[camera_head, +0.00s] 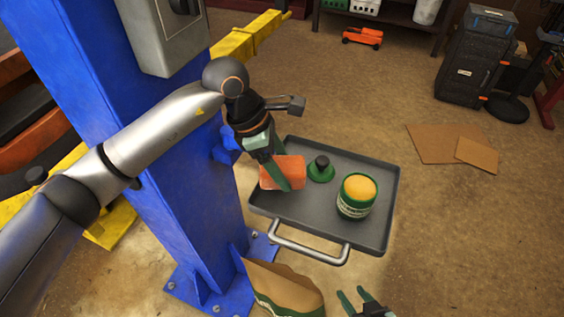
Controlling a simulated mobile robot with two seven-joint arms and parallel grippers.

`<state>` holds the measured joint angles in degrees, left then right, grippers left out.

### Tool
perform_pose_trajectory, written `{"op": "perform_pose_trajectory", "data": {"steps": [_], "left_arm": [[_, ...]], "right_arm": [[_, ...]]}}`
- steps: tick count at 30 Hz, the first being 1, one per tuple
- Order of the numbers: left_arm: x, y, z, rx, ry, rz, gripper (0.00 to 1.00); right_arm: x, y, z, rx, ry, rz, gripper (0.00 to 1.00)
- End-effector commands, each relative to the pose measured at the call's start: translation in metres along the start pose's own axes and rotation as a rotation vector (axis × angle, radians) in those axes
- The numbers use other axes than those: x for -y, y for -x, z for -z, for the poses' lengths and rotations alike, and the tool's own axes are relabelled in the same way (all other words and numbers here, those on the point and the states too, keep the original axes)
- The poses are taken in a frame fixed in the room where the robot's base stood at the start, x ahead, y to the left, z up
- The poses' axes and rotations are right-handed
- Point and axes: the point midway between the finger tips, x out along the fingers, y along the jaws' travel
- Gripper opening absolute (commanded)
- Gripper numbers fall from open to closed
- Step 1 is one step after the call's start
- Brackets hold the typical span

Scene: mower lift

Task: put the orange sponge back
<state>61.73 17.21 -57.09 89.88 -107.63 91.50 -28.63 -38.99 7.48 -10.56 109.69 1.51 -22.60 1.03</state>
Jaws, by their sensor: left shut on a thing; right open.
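The orange sponge (297,169) is at the left part of the dark grey tray (340,236). My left gripper (276,172) is shut on the sponge, with its green fingers pointing down over it. I cannot tell whether the sponge rests on the tray or is held just above it. My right gripper (359,298) is open and empty at the bottom edge of the view, in front of the tray.
A green piece with a black knob (321,169) and a green tin with a yellow top (357,195) stand on the tray. A blue lift post (170,170) is close on the left. A brown bag (283,290) stands in front. Cardboard (440,143) lies on the floor.

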Motion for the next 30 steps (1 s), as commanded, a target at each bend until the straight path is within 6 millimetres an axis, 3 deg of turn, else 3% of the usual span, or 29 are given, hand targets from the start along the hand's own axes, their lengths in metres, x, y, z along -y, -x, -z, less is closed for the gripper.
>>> {"op": "perform_pose_trajectory", "data": {"steps": [21, 22, 28, 30], "left_arm": [[0.000, -0.011, 0.005, 0.000, 0.001, 0.001, 0.22], [0.000, -0.011, 0.005, 0.000, 0.001, 0.001, 0.78], [0.000, -0.011, 0.005, 0.000, 0.001, 0.001, 1.00], [0.000, -0.011, 0.005, 0.000, 0.001, 0.001, 1.00]], "right_arm": [[-0.001, -0.010, -0.010, -0.002, 0.001, 0.000, 0.50], [-0.001, -0.010, -0.010, -0.002, 0.001, 0.000, 0.50], [-0.001, -0.010, -0.010, -0.002, 0.001, 0.000, 0.50], [-0.001, -0.010, -0.010, -0.002, 0.001, 0.000, 0.50]]}}
